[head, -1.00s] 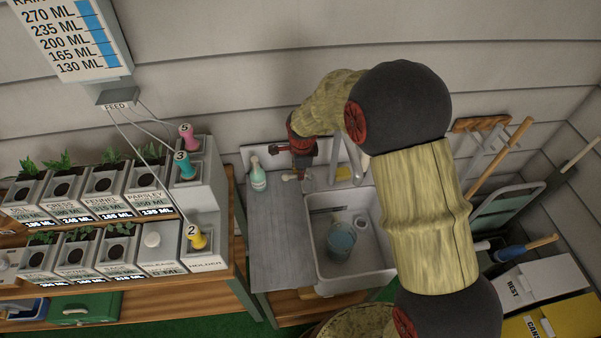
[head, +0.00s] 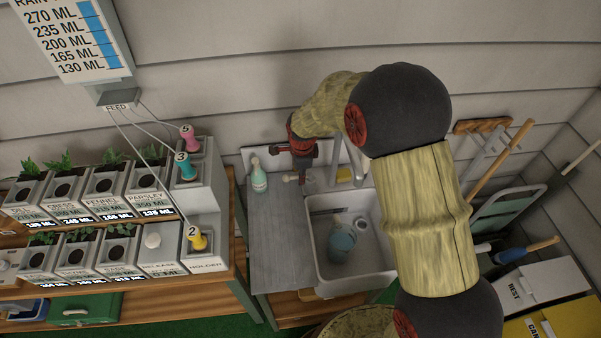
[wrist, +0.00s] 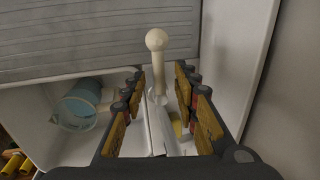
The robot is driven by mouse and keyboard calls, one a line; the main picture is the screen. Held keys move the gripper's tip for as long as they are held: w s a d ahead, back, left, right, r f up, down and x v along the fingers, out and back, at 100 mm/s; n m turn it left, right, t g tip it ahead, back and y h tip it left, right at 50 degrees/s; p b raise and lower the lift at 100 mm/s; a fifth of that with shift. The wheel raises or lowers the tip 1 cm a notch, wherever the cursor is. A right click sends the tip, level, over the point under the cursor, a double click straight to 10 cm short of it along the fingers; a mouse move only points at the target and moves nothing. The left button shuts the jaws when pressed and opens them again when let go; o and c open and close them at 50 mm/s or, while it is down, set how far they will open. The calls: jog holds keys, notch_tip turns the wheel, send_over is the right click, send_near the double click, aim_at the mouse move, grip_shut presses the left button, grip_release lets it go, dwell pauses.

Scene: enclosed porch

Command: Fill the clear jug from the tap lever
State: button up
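The tap lever (wrist: 156,42) is a pale stem with a round knob, also seen beside the tap in the head view (head: 290,178). My gripper (wrist: 159,78) is open, its fingers either side of the lever's stem, with the knob beyond the fingertips. No finger clearly touches the lever. In the head view my gripper (head: 306,174) is small, close to the lever.
The white sink (head: 318,262) sits right of a grey ribbed drainboard (head: 275,235). A green bottle (head: 258,178) stands at the drainboard's back left. A yellow object (head: 344,174) lies behind the sink. Potted plants and a stepped holder (head: 206,258) stand left.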

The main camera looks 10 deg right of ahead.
notch_tip(320, 180, up, 12)
jog(key=s, duration=0.2)
jog(key=shift+s+f, duration=0.15)
jog(key=shift+s, duration=0.05)
dwell(0.3)
dwell(1.2)
jog(key=s+d+r+n+t+b, duration=0.1)
jog(key=s+d+r+n, duration=0.2)
jog(key=s+n, duration=0.3)
jog(key=s+d+r+n+t+b, duration=0.1)
jog(key=s+d+r+n, duration=0.3)
jog(key=s, duration=0.9)
jog(key=s+d+r+n+t+b, duration=0.1)
jog(key=s+d+r+n, duration=0.2)
jog(key=s+r+n, duration=0.3)
jog(key=shift+s+d+r+n, duration=0.2)
jog(key=shift+s+n, duration=0.9)
jog(key=shift+s, duration=0.95)
